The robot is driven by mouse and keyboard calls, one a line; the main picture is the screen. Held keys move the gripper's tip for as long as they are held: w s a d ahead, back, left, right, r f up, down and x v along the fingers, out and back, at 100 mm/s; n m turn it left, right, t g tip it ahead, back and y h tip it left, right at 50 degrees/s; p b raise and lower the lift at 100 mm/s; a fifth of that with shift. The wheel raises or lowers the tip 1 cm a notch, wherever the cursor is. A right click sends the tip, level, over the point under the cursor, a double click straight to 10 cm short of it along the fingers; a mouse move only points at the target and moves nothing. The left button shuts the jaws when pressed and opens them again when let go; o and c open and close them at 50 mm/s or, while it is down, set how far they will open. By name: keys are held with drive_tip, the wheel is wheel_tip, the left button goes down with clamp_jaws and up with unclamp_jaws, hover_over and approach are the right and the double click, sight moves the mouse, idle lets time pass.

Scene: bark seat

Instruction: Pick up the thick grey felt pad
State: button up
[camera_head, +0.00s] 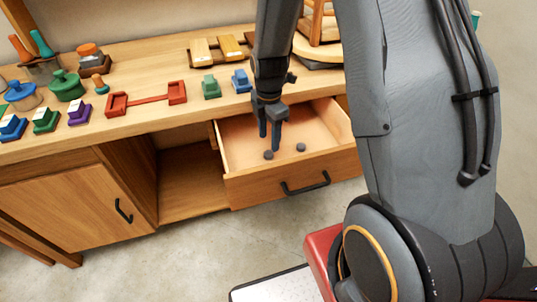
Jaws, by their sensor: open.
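Two small dark grey round pads lie on the floor of the open drawer (258,187). The left grey pad (268,155) is just below my gripper's fingertips in the picture. The right grey pad (301,147) lies a little to the right of it. I cannot tell from this view which pad is thicker. My gripper (269,146) points down into the drawer, open and empty, with its fingertips close to the left pad. I cannot tell how high the fingertips are above the drawer floor.
The drawer's front panel with a black handle (306,183) and its side walls surround the pads. On the bench top (150,117) stand a red piece (146,98), a green block (211,87), a blue block (241,80) and several coloured knobbed pieces. An open cubby (190,180) is left of the drawer.

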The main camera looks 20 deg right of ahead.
sight(268, 153)
drive_tip(key=shift+w+f+p, duration=0.2)
drive_tip(key=shift+f+p, duration=0.5)
drive_tip(key=shift+f, duration=2.5)
drive_tip(key=c, duration=1.1)
